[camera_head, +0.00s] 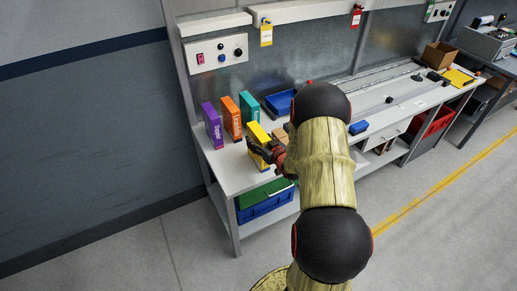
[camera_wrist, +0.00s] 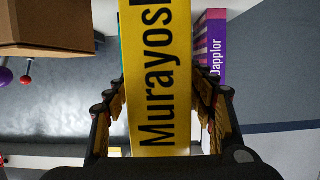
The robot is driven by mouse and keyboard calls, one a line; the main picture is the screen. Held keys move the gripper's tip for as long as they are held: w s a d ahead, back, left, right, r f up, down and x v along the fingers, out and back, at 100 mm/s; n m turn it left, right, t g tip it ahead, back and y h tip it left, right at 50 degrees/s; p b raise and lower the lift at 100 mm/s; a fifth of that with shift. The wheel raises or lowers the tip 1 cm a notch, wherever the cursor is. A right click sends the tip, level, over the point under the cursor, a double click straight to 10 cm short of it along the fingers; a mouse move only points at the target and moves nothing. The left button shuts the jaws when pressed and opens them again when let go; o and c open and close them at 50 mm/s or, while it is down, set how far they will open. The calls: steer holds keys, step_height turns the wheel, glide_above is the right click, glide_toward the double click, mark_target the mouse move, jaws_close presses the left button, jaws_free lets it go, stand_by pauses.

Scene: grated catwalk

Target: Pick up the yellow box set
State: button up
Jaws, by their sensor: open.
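The yellow box (camera_head: 258,139) stands on the workbench in the head view, near its left end and in front of the other boxes. In the wrist view the yellow box (camera_wrist: 157,75) fills the middle and shows the dark word "Murayos". My gripper (camera_head: 262,148) is at the yellow box, partly covering it in the head view. In the wrist view my gripper (camera_wrist: 160,110) is open, with one finger on each side of the box. A narrow gap seems to show at the sides; I cannot tell whether a finger touches.
A purple box (camera_head: 212,126), an orange box (camera_head: 232,118) and a teal box (camera_head: 249,107) stand behind the yellow one. A cardboard box (camera_wrist: 48,25) is close in the wrist view. A blue tray (camera_head: 279,102) lies further back. A blue bin (camera_head: 266,203) sits below.

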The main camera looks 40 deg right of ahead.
steer(key=c, duration=0.4)
jaws_close()
stand_by(0.4)
steer(key=shift+r, duration=0.1)
